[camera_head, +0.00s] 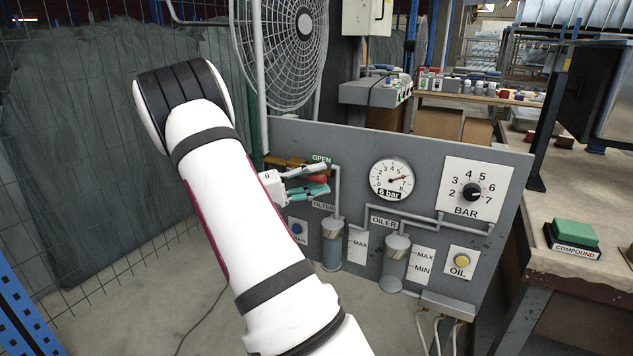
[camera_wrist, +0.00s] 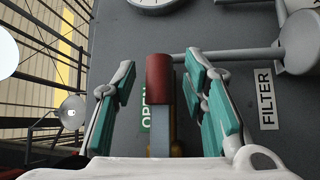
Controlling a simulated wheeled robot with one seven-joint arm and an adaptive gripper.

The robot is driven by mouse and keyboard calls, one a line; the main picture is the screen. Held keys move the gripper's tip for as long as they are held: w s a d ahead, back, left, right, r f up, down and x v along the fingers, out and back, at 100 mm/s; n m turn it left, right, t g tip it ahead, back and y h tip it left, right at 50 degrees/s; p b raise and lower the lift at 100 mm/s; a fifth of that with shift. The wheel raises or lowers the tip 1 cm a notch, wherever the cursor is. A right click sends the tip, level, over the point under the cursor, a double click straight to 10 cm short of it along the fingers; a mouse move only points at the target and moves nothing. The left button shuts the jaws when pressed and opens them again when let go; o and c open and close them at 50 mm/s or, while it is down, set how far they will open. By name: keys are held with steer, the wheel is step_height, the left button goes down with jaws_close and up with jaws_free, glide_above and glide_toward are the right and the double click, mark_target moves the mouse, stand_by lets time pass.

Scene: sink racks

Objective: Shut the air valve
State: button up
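The air valve has a red-ended lever (camera_head: 318,180) on the upper left of the grey panel, below the OPEN label (camera_head: 321,159). In the wrist view the red grip (camera_wrist: 159,82) stands on a grey stem and points away from my gripper. My gripper (camera_head: 322,178) has teal-padded fingers. They are spread on either side of the lever, with a visible gap on both sides in the wrist view (camera_wrist: 161,90). The gripper is open and holds nothing. The valve's body is mostly hidden behind the gripper; brass-coloured fittings (camera_head: 285,162) show beside it.
The panel (camera_head: 360,150) carries a pressure gauge (camera_head: 391,180), a BAR knob (camera_head: 472,192), pipes, a filter bowl (camera_head: 332,243) and an oiler bowl (camera_head: 396,262). A wire fence and fan (camera_head: 290,45) stand behind. A workbench (camera_head: 575,190) stands at the right.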

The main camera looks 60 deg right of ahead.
steer(key=shift+s+d, duration=0.1)
jaws_close()
steer(key=shift+r, duration=0.1)
stand_by(0.3)
